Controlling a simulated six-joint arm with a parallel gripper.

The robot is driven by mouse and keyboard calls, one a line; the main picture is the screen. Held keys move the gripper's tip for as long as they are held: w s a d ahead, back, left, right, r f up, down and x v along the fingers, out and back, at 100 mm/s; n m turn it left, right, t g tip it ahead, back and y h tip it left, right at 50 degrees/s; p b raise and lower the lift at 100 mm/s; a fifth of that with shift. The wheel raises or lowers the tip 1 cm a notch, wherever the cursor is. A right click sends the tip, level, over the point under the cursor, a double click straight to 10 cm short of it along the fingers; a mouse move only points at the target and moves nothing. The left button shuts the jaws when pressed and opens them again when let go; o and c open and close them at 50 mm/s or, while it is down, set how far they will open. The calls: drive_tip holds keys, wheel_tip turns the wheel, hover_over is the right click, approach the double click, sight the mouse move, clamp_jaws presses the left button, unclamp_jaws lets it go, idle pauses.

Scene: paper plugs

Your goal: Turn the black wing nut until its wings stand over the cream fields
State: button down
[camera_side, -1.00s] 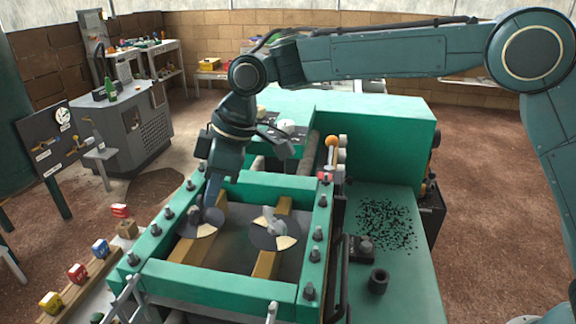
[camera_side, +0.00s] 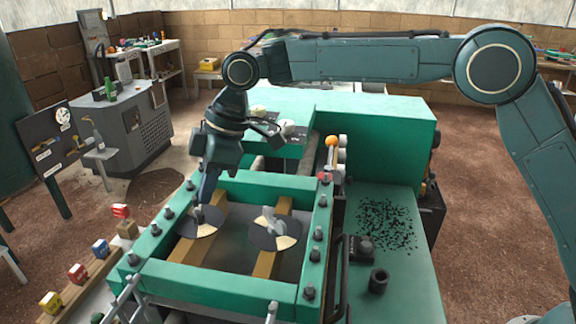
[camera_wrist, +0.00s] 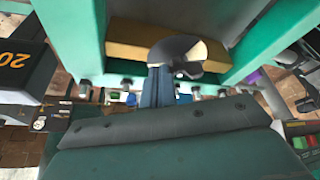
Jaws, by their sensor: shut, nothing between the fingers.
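Two round plates with cream and dark fields lie inside a green frame: the left plate (camera_side: 204,230) and the right plate (camera_side: 286,242). A small upright piece, apparently a wing nut (camera_side: 198,213), stands on the left plate; it looks grey here and its wings are too small to read clearly. My gripper (camera_side: 204,199) is shut and empty, its tip close above and beside that piece; contact cannot be told. A similar grey piece (camera_side: 269,220) stands on the right plate. The wrist view shows my fingers (camera_wrist: 160,82) together before a plate with a cream field (camera_wrist: 197,52).
The green frame (camera_side: 225,287) has raised walls with several dark bolts along them. Ochre bars (camera_side: 267,263) run beneath the plates. A green bench top (camera_side: 390,295) with a black ring and dark chips is at the right. Coloured blocks (camera_side: 77,273) line a ledge at the left.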

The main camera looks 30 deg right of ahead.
drive_tip(key=shift+s+a, duration=0.1)
drive_tip(key=shift+a, duration=0.1)
idle(0.7)
drive_tip(key=shift+s+a, duration=0.5)
drive_tip(key=shift+s, duration=0.05)
drive_tip(key=v, duration=0.7)
drive_tip(key=shift+w+r, duration=0.25)
drive_tip(key=c, duration=1.6)
unclamp_jaws()
drive_tip(key=shift+d+r, duration=0.1)
drive_tip(key=shift+o, duration=0.2)
drive_tip(key=s+a+r+m+t+h, duration=0.1)
drive_tip(key=s+r+m+t+h, duration=0.1)
drive_tip(key=s+r+m, duration=0.3)
drive_tip(key=shift+s+a+m+t, duration=0.2)
drive_tip(key=shift+s+m+t, duration=0.25)
drive_tip(key=shift+m, duration=1.85)
